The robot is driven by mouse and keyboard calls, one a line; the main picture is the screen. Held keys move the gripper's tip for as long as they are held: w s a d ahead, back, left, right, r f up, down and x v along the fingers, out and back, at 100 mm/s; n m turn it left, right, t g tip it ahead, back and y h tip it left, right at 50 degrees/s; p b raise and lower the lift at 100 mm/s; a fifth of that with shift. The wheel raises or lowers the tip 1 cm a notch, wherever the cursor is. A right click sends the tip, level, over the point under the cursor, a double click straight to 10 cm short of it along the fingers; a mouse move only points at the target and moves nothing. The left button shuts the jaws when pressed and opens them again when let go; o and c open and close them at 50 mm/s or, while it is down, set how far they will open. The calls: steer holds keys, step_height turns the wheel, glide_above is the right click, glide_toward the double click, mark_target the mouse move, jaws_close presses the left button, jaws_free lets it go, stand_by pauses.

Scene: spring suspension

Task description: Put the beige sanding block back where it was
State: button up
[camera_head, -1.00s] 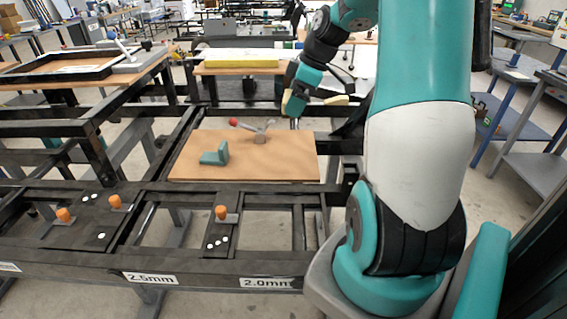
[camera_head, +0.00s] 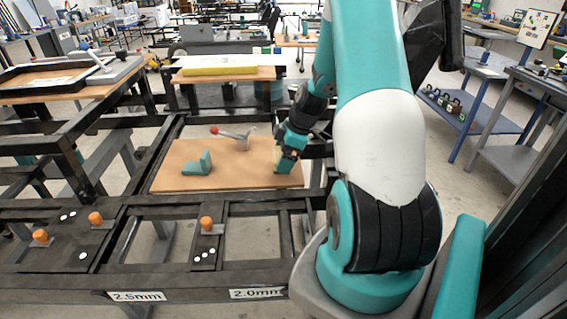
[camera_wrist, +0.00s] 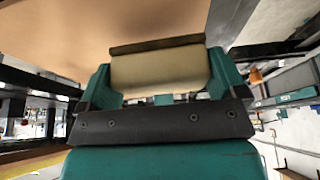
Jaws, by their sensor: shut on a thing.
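The beige sanding block (camera_wrist: 160,68) is between the two teal fingers of my gripper (camera_wrist: 162,76) in the wrist view, with a dark brown strip along its far edge. In the head view my gripper (camera_head: 284,163) is pointed down at the right end of the wooden board (camera_head: 230,180). A small part of the beige block (camera_head: 277,158) shows beside the fingers, mostly hidden by them. The block is at or just above the board; I cannot tell whether it touches.
On the board stand a teal angled block (camera_head: 198,165) at the left and a red-tipped lever clamp (camera_head: 238,140) at the back, left of my gripper. The board's middle is clear. A black frame (camera_head: 120,200) with orange knobs surrounds it.

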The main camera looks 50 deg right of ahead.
steer(key=shift+f, duration=1.5)
steer(key=o, duration=0.7)
